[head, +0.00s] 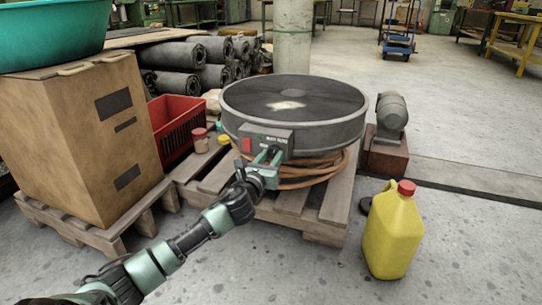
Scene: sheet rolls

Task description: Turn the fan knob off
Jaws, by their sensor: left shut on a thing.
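The fan (295,100) is a round dark grey drum lying flat on a wooden pallet in the middle of the head view. A small control box (249,137) with a red patch is on its front side. My left gripper (268,156) reaches up from the lower left to the front of this box. Its fingers are shut at the box's front, where the knob seems to be. The knob itself is hidden by the fingers, so its setting cannot be told. My right gripper does not show.
A yellow jug (392,235) with a red cap stands on the floor at right. A grey motor (391,112) sits right of the fan. A cardboard box (85,140), a red crate (172,125) and small jars (200,140) are at left. Orange hose (305,172) lies under the fan.

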